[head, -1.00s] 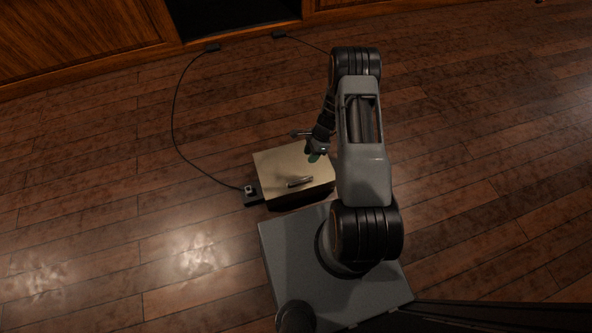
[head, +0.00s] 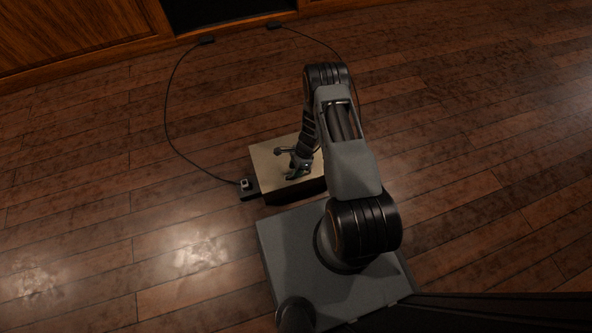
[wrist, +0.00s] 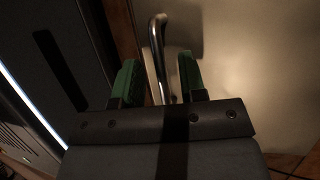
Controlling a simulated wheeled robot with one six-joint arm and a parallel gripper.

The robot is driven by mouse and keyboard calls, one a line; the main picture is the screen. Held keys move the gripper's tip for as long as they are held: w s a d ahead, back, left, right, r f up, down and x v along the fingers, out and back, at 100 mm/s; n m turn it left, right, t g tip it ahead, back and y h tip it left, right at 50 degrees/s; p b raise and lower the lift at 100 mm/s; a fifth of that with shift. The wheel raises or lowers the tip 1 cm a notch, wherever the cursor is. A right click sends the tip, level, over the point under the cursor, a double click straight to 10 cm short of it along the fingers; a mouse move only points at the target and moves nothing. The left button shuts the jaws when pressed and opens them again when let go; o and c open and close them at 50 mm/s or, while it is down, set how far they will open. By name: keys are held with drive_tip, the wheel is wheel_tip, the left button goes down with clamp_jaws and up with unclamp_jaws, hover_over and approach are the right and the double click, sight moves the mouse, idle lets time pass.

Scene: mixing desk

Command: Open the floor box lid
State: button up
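The floor box has a pale tan lid (head: 266,160) and stands on the wooden floor just beyond my base. The lid also fills the right of the wrist view (wrist: 255,70). A curved metal handle (wrist: 156,50) rises from the lid in the wrist view. My gripper (head: 286,164) is over the lid in the head view and hides the handle there. In the wrist view my gripper (wrist: 157,75) is open, its two green-padded fingers apart on either side of the handle. I see a gap on both sides of the handle. The lid looks closed.
A small black block (head: 249,188) with a light part on top sits at the box's left side. A black cable (head: 168,115) curves over the floor from it to a wooden cabinet (head: 75,35) at the back.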

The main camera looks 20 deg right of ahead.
drive_tip(key=shift+a+f, duration=0.1)
drive_tip(key=shift+f, duration=0.05)
drive_tip(key=shift+c, duration=0.4)
clamp_jaws()
